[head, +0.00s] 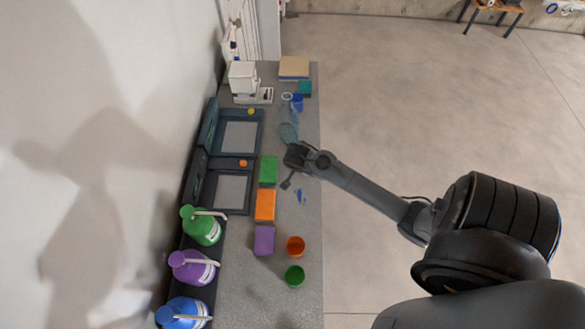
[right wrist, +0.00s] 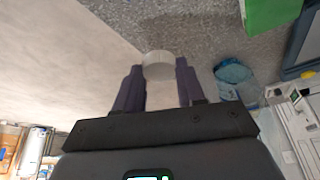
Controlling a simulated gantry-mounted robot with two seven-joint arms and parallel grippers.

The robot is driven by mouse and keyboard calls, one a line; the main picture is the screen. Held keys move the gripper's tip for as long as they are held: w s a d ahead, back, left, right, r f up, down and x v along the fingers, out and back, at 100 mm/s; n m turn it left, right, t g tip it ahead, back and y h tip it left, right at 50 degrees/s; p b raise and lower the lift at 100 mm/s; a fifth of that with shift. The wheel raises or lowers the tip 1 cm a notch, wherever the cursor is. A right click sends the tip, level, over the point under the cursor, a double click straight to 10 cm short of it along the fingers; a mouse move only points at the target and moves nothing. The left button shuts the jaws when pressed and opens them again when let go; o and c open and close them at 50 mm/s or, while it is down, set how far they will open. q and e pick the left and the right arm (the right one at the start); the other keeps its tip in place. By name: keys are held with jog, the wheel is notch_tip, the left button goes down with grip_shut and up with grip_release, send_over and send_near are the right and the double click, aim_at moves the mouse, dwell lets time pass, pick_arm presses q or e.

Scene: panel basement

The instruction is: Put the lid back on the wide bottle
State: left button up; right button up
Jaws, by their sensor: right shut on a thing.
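My right gripper (head: 287,183) is over the grey counter, reached in from the right. In the right wrist view its two dark fingers (right wrist: 160,88) are shut on a pale, round lid (right wrist: 158,66). The lid hides in the head view. A clear bluish vessel (head: 288,131), which looks like the wide bottle, is on the counter just beyond the gripper. It also shows in the right wrist view (right wrist: 232,72), right of the lid and apart from it. Its mouth is hard to make out. My left gripper is not in view.
Green (head: 268,170), orange (head: 265,205) and purple (head: 264,240) blocks line the counter (head: 245,280). Dark trays (head: 240,130) and pump bottles (head: 201,226) are along the wall. The counter's right edge is close to the gripper.

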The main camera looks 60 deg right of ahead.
jog(key=shift+s+d+r, duration=0.2)
jog(key=shift+s+r, duration=0.3)
jog(key=shift+s, duration=0.3)
jog(key=shift+s+d+r, duration=0.2)
jog(key=shift+s+r, duration=0.3)
jog(key=shift+s, duration=0.25)
jog(key=shift+s+d+r, duration=0.2)
jog(key=shift+s+r, duration=0.3)
jog(key=shift+s, duration=0.3)
